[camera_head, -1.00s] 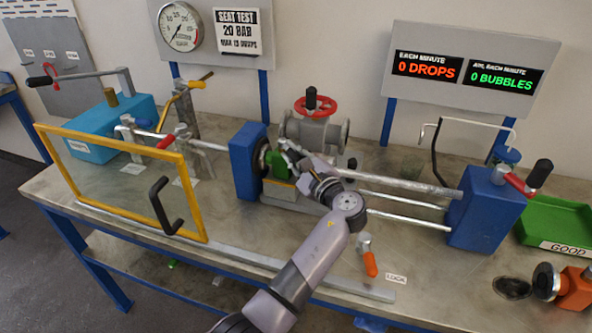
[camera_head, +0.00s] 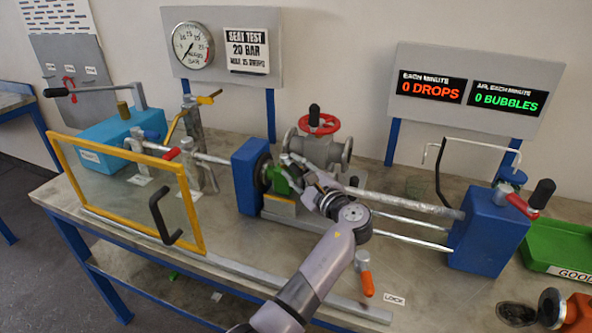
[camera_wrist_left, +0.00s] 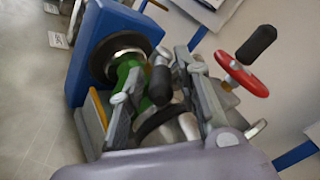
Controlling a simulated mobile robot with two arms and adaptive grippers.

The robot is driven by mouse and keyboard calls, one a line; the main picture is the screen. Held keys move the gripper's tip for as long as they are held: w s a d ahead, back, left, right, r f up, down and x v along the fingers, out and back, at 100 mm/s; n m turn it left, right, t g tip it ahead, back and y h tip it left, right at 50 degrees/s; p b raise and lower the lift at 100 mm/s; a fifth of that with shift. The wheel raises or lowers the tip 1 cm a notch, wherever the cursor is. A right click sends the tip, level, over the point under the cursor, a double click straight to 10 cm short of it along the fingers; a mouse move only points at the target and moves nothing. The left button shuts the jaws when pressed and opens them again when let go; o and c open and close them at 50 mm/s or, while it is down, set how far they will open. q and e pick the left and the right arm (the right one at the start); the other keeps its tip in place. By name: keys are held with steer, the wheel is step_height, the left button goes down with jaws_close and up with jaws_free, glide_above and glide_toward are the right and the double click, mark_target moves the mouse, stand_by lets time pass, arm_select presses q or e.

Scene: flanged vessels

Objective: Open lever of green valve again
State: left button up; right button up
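The green valve (camera_head: 280,180) sits on the bench rig, beside the blue left block (camera_head: 250,176). It also shows in the left wrist view (camera_wrist_left: 132,76), partly hidden by a finger. My left gripper (camera_head: 302,174) is at the right side of the valve. In the left wrist view its two fingers (camera_wrist_left: 165,105) are spread apart. A black grip (camera_wrist_left: 160,82), which looks like the valve's lever end, shows between them with room on both sides. I cannot tell whether any finger touches it. My right gripper is not in view.
A grey valve with a red handwheel (camera_head: 318,124) stands close behind my gripper. Steel bars (camera_head: 400,198) run right to another blue block (camera_head: 490,235). A yellow-framed clear guard (camera_head: 130,200) stands swung out at the left. An orange-handled lever (camera_head: 365,275) is in front.

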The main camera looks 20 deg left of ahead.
mark_target(296, 166)
arm_select(q)
steer(key=shift+o, duration=0.5)
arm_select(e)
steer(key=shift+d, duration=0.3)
arm_select(q)
step_height(296, 166, up, 10)
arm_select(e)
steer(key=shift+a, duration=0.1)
